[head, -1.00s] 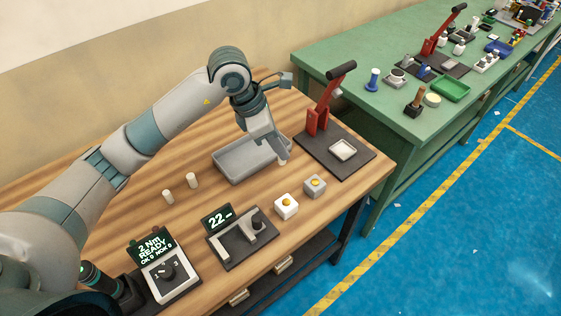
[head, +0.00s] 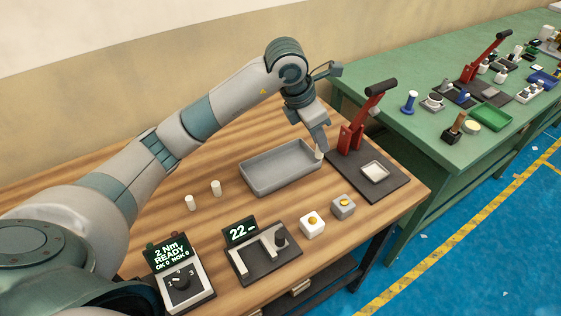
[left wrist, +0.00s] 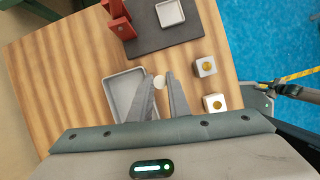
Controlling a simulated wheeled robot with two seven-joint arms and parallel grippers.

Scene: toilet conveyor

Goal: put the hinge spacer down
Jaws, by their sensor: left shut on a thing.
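My left gripper (head: 318,150) points down by the right end of the grey tray (head: 249,180). It is shut on a small white cylinder, the hinge spacer (head: 319,155). In the left wrist view the spacer (left wrist: 159,82) shows as a pale round end between the two fingertips (left wrist: 162,84). The tray (left wrist: 112,96) lies just left of the fingers there. I cannot tell whether the spacer touches the table.
Two white cylinders (head: 190,202) (head: 216,188) stand left of the tray. A red lever press (head: 352,135) on a dark plate (head: 392,185) stands right of the gripper. A white block (head: 312,224), a grey block (head: 344,206) and a gauge reading 22 (head: 262,250) stand in front.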

